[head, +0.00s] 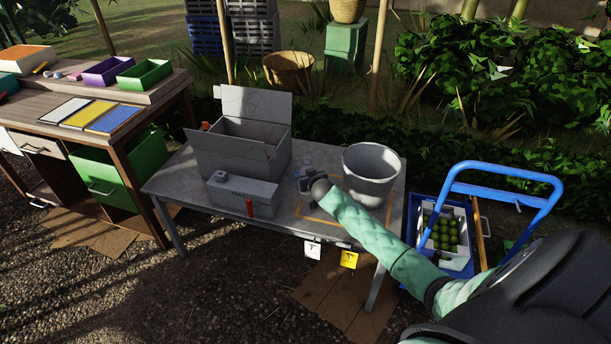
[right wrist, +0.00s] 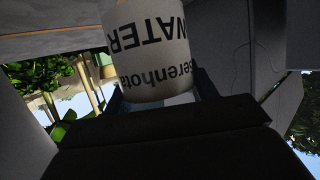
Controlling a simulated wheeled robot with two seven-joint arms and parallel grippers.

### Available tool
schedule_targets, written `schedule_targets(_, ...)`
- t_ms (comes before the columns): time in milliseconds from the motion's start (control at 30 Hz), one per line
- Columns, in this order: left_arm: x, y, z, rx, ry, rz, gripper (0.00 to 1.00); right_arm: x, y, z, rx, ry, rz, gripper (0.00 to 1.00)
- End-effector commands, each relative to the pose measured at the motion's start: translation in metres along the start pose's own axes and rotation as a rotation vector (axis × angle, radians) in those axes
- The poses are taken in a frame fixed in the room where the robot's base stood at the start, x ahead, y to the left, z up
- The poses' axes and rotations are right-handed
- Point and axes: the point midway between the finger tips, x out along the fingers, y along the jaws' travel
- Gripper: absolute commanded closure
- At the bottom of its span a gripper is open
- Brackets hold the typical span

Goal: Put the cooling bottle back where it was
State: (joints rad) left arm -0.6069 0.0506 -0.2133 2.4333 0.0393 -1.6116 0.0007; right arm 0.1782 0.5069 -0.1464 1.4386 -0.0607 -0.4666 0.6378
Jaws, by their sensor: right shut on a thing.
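The bottle (right wrist: 150,45) fills the top middle of the right wrist view. It has a white label with black "WATER" lettering, upside down there. My right gripper (head: 292,182) is shut on it, with a finger on each side of it in the wrist view. In the head view the gripper is over the grey table (head: 165,183), between a small grey box (head: 240,194) and a grey bucket (head: 371,172). The bottle is mostly hidden there, and I cannot tell if it touches the table. My left gripper is not in view.
A large open grey box (head: 238,147) stands at the table's back left. An orange outline (head: 318,219) marks the tabletop by the bucket. A small red object (head: 249,207) is at the small box's front. A blue cart (head: 505,167) stands right of the table.

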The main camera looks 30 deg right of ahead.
Motion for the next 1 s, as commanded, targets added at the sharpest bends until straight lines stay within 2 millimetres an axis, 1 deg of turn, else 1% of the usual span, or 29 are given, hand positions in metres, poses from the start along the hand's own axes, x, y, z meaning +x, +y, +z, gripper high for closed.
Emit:
schedule_targets(200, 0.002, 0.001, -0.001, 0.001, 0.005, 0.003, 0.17, 0.001, 0.0, 0.003, 0.001, 0.0, 0.0, 0.74)
schedule_targets(233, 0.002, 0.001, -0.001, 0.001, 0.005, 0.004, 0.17, 0.001, 0.0, 0.003, 0.0, 0.0, 0.0, 0.39)
schedule_targets(267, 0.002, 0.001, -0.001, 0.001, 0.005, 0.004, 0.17, 0.001, 0.0, 0.002, 0.0, 0.0, 0.0, 0.33)
schedule_targets(300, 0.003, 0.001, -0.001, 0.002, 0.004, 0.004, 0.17, 0.001, 0.0, 0.003, 0.0, 0.0, 0.0, 0.25)
schedule_targets(333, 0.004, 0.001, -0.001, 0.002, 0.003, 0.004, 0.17, 0.001, 0.0, 0.003, 0.0, 0.0, 0.0, 0.21)
schedule_targets(600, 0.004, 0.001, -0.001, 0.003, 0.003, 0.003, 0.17, 0.001, 0.0, 0.002, 0.0, 0.0, 0.0, 0.21)
schedule_targets(733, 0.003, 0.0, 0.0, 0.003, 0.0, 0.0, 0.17, -0.003, 0.0, 0.001, 0.0, -0.001, 0.0, 0.21)
schedule_targets(867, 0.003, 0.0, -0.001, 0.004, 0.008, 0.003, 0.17, -0.016, 0.0, 0.002, 0.001, -0.001, 0.0, 0.21)
schedule_targets(1000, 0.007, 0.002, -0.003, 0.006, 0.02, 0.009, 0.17, -0.038, 0.0, 0.003, 0.0, -0.001, -0.001, 0.21)
